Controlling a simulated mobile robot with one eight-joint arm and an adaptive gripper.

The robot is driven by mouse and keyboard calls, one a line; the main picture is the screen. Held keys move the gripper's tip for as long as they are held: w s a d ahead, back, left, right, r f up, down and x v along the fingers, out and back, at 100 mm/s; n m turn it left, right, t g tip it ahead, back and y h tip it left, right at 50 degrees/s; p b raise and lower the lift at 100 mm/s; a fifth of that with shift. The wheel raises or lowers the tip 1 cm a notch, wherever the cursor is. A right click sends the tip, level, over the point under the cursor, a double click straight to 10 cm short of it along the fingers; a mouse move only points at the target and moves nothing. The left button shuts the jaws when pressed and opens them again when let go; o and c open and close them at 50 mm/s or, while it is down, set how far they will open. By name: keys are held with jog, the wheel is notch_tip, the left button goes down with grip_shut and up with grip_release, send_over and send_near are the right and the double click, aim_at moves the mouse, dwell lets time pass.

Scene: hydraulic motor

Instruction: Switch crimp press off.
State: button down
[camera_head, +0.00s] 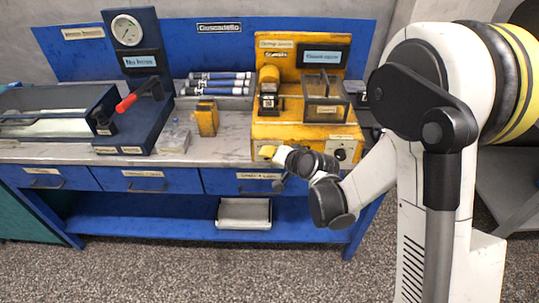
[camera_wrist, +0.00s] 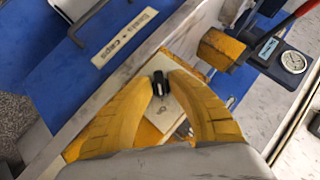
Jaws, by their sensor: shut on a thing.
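The crimp press (camera_head: 292,128) is the yellow machine on the right part of the bench, with a lit blue display and a clear-sided box on top. In the wrist view, a black rotary knob (camera_wrist: 160,84) sits on a pale plate (camera_wrist: 178,112) on the press front. My gripper (camera_wrist: 161,86) has its two yellow fingers closed around this knob, one on each side. In the head view my gripper (camera_head: 268,153) is at the lower left of the press front, and it hides the knob there. Another round dark control (camera_head: 342,154) shows at the right of the press front.
A small yellow block (camera_head: 207,118) and a clear tray (camera_head: 175,140) stand left of the press. Further left is a blue gauge stand (camera_head: 133,70) with a red-handled lever (camera_head: 127,102). Blue drawers (camera_head: 147,180) lie below the bench top, and a grey bin (camera_head: 244,213) sits underneath.

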jog(key=n+h, duration=0.1)
jog(key=h+p, duration=0.1)
jog(key=h, duration=0.1)
jog(key=shift+a+r+n+g, duration=0.2)
jog(key=shift+n+g, duration=0.1)
jog(key=shift+n, duration=0.1)
jog(key=n+h, duration=0.2)
jog(key=h, duration=0.1)
jog(key=shift+a+f+h, duration=0.1)
jog(key=shift+f+h, duration=0.05)
jog(key=shift+h, duration=0.15)
jog(key=n+h+b, duration=0.1)
jog(key=h, duration=0.2)
jog(key=shift+n+h, duration=0.3)
jog(key=shift+n, duration=0.1)
jog(key=shift+n+h+b, duration=0.3)
jog(key=shift+n+h, duration=0.5)
jog(key=shift+h, duration=0.6)
jog(key=c, duration=1.5)
grip_release()
jog(key=shift+w+f, duration=0.1)
